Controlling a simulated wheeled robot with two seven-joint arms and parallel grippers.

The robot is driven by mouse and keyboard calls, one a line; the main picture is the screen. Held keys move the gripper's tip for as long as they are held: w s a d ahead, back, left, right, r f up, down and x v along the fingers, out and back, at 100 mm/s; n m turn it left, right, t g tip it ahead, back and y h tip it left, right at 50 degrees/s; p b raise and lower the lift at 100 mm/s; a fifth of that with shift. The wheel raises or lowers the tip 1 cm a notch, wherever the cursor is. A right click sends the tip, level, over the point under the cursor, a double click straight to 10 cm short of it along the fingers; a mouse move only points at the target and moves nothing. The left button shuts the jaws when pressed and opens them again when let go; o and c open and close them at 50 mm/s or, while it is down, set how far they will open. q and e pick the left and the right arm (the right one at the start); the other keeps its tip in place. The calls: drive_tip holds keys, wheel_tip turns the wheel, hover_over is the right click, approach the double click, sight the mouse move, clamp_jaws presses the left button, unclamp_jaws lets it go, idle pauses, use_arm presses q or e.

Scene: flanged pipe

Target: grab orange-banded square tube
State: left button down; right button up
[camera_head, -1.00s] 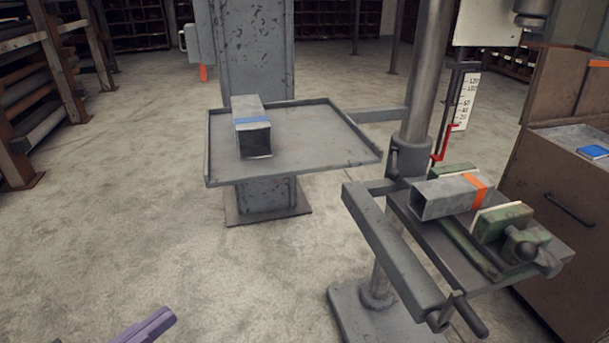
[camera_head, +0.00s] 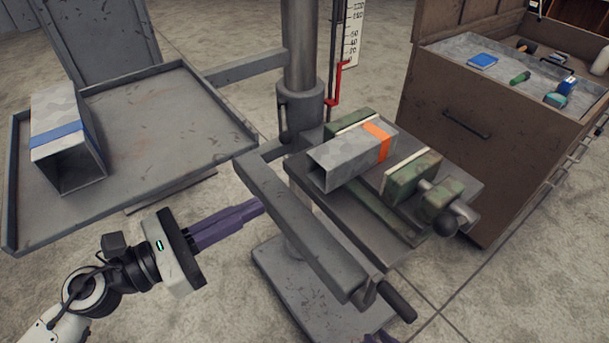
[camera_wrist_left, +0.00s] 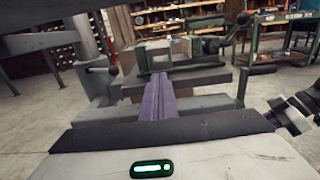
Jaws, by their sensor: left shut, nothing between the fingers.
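The orange-banded square tube (camera_head: 345,163) is a grey hollow tube with an orange band near its far end. It lies between the green jaws of a vise (camera_head: 412,176) on a small grey stand table, its open end facing left and toward me. My left gripper (camera_head: 258,206) has purple fingers closed together with nothing between them. It is in front and to the left of the tube, apart from it, beside the stand's grey arm. The closed fingers also show in the left wrist view (camera_wrist_left: 160,80). Only a purple bit of my right gripper (camera_head: 380,338) shows at the bottom edge.
A blue-banded square tube (camera_head: 62,145) lies on a rimmed grey tray table (camera_head: 170,125) at left. A grey bar with a crank handle (camera_head: 395,300) runs along the stand's near side. A brown drawer cabinet (camera_head: 470,125) stands right, with small tools on top.

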use_arm(q)
drive_tip(key=p, duration=0.2)
approach(316, 175)
drive_tip(key=x, duration=0.5)
drive_tip(key=shift+w+d+r, duration=0.1)
drive_tip(key=shift+w, duration=0.05)
drive_tip(key=shift+w+d, duration=0.3)
drive_tip(key=shift+d, duration=0.1)
drive_tip(key=shift+w+d, duration=0.4)
drive_tip(key=shift+d, duration=0.15)
drive_tip(key=shift+w+d, duration=0.1)
drive_tip(key=shift+d, duration=0.05)
